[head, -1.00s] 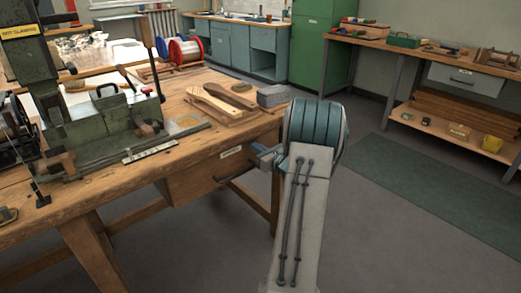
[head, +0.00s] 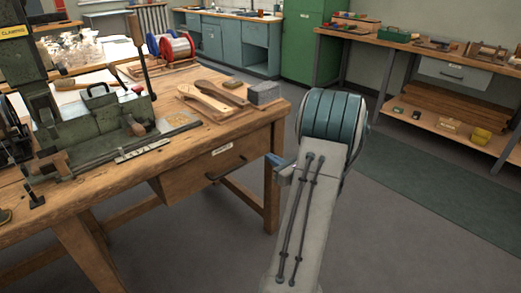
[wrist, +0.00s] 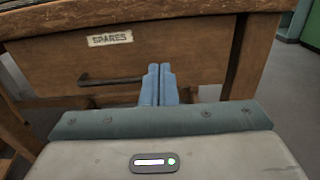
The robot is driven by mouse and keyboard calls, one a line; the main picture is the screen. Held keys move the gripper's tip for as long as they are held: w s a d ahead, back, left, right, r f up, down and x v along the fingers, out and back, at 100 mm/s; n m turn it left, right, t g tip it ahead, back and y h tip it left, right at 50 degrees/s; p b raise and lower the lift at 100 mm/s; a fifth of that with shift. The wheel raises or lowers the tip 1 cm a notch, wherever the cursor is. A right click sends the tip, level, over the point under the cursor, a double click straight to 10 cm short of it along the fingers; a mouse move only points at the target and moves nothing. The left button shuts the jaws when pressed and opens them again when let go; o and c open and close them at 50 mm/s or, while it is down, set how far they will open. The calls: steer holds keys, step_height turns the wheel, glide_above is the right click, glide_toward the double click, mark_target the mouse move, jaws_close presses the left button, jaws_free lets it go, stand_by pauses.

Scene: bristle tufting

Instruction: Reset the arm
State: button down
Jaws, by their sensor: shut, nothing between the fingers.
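My arm reaches forward from the bottom of the head view, with its grey link and teal joint in front of the workbench's right end. My gripper (head: 279,166) shows only partly there, beside the bench's front right leg, with the rest hidden behind my arm. In the wrist view my gripper's two blue fingers (wrist: 159,84) are together, with nothing between them. They point toward the front of a wooden drawer (wrist: 120,62) labelled SPARES. I cannot tell the exact gap, but no contact shows.
The wooden workbench (head: 130,195) carries a green machine (head: 95,125), brush-shaped wooden boards (head: 210,98) and a grey block (head: 264,92). A red and blue spool (head: 176,46) stands behind. A shelf bench (head: 430,50) is at the right. The floor between is clear.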

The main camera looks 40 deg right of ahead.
steer(key=shift+s, duration=1.1)
steer(key=a+r+n+g+y+p, duration=0.35)
steer(key=a+r+n, duration=0.2)
steer(key=a, duration=0.45)
steer(key=a+r+n+g+y+p, duration=0.35)
steer(key=a+r+n+p, duration=0.2)
steer(key=a, duration=0.55)
steer(key=a+r+n+g+y+p, duration=0.35)
steer(key=a+r+n, duration=0.2)
steer(key=a, duration=0.45)
steer(key=s+a+r+n+g+h+p, duration=0.4)
steer(key=s+a+r+n+g+p, duration=0.25)
steer(key=a+n, duration=0.2)
steer(key=s+r+n+t+h+p, duration=0.1)
steer(key=s+r+n+h+p, duration=0.5)
steer(key=r+n, duration=0.3)
steer(key=shift+s+d+n+t+p, duration=0.2)
steer(key=shift+d+n+t+p, duration=0.2)
steer(key=shift+n+p, duration=0.4)
steer(key=shift+r+h, duration=0.1)
steer(key=shift+h, duration=0.15)
